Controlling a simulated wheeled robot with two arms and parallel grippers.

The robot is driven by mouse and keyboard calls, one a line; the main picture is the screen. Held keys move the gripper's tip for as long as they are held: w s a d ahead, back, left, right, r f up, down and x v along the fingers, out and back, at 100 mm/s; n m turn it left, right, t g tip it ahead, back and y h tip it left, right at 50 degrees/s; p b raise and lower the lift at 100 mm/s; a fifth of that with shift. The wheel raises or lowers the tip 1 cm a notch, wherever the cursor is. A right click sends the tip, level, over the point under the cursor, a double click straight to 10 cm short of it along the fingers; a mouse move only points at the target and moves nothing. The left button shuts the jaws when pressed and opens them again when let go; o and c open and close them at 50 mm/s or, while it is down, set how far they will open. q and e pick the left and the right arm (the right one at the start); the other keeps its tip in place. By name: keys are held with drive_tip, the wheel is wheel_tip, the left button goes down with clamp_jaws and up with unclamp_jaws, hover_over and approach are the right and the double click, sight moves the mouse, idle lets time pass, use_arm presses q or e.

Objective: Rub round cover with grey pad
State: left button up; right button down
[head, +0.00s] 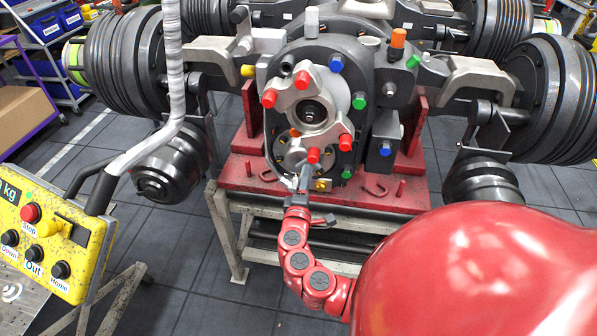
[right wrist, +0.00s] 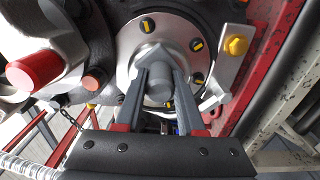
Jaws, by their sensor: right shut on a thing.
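My right gripper (head: 304,181) reaches up from the bottom centre to the lower front of the axle housing. In the right wrist view its two fingers (right wrist: 160,90) close in on a small grey piece with a round knob, seemingly the grey pad (right wrist: 160,76). The pad is in front of the silver round cover (right wrist: 135,72), which has dark bolts with yellow marks. The pad overlaps the cover's lower middle; I cannot tell whether they touch. In the head view the cover (head: 296,152) is partly hidden by red-capped parts and the gripper. My left gripper is not in view.
Red caps (right wrist: 36,70) and a yellow bolt (right wrist: 236,45) stick out beside the cover. The axle rests on a red stand (head: 240,174). A yellow control box (head: 52,240) hangs at the left. Open floor (head: 180,235) lies between.

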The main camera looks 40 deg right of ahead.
drive_tip(key=shift+s+d, duration=0.35)
drive_tip(key=shift+f, duration=0.1)
drive_tip(key=shift+w+a+b, duration=0.35)
drive_tip(key=shift+a+b, duration=0.05)
drive_tip(key=shift+b, duration=0.2)
drive_tip(key=shift+w+a+f+b, duration=0.15)
drive_tip(key=shift+w+a+b, duration=0.45)
drive_tip(key=shift+w, duration=0.1)
drive_tip(key=shift+w+a, duration=0.35)
drive_tip(key=shift+w+a+b, duration=0.6)
drive_tip(key=shift+w+b, duration=0.25)
drive_tip(key=shift+b, duration=0.1)
drive_tip(key=shift+w+a+r, duration=0.2)
drive_tip(key=shift+w+a, duration=0.15)
drive_tip(key=shift+w, duration=0.15)
drive_tip(key=shift+s, duration=0.1)
